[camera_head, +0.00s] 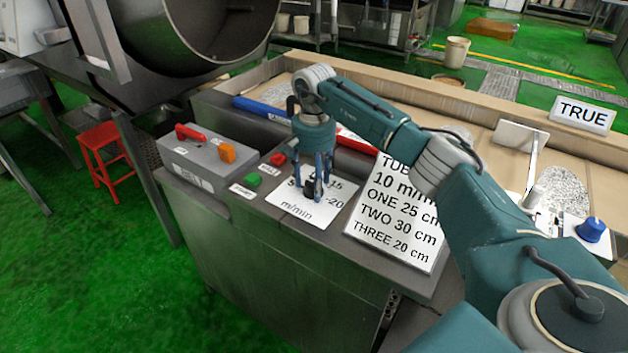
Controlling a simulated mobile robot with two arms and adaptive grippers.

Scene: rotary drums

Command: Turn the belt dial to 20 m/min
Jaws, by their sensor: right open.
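The belt dial (311,190) is a small black knob on a white plate marked "m/min" (297,209), on the metal console. The marks "15" and "-20" show at the plate's right side; others are partly covered. My right gripper (319,186) points straight down over the dial, with its open fingers at the knob, seemingly on either side of it. I cannot tell whether they touch it. The fingers hide part of the knob, so its pointer direction is unclear. My left gripper is not in view.
A white card (397,212) reading "10 m/min" and lengths lies right of the dial. Green (252,180) and red (278,158) buttons and a grey box (210,160) with red and orange switches stand left.

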